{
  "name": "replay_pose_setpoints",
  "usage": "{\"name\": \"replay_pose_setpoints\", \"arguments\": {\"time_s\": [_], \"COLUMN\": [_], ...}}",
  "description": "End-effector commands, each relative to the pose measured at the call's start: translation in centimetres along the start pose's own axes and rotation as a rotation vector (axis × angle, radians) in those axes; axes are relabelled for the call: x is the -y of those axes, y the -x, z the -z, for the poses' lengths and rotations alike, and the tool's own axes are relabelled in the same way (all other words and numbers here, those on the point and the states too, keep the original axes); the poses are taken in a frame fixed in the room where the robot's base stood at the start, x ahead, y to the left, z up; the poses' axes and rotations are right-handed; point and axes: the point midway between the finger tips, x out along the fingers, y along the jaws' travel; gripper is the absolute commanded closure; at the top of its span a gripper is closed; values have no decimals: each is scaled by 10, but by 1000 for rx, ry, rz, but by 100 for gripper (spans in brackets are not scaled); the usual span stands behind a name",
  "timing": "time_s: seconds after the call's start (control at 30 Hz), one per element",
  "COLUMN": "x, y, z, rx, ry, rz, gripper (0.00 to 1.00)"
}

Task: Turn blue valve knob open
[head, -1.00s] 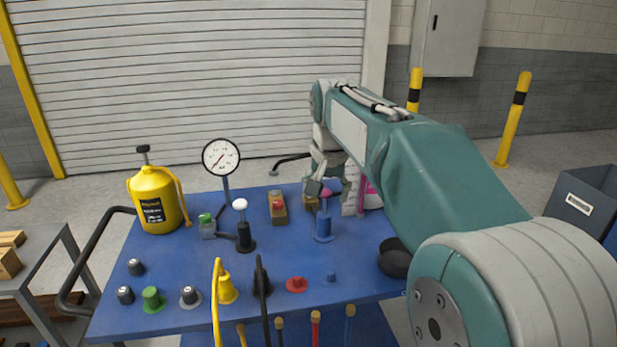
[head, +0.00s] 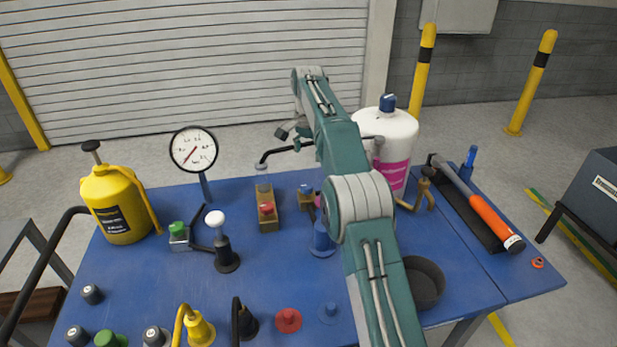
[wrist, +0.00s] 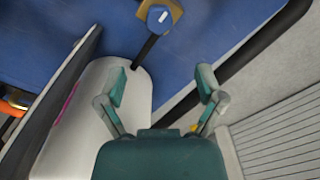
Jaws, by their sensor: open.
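The blue valve knob (wrist: 157,18) shows at the top of the wrist view. It has a white mark and sits on a brass body with a dark pipe running from it. In the head view it appears as a small blue knob (head: 305,190) just left of my arm. My gripper (wrist: 161,78) is open and empty, its fingers spread apart. The knob lies beyond the fingertips, apart from them and roughly in line with the gap. In the head view my arm hides most of the gripper.
A white canister (head: 399,133) with a pink label stands right of my arm; the left finger overlaps it in the wrist view. A brass block with a red knob (head: 266,208), a blue post (head: 322,238) and a gauge (head: 194,149) stand nearby. A hammer (head: 477,205) lies right.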

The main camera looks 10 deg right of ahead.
Motion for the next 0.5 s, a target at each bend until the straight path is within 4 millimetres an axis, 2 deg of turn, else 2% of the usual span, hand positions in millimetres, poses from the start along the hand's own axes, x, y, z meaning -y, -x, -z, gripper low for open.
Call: {"name": "replay_pose_setpoints", "arguments": {"time_s": [0.27, 0.5], "x": [0, -1], "y": [-27, -74], "z": [0, 0], "rx": [2, 3], "ry": [1, 1], "rz": [-1, -2], "gripper": [13, 13]}}
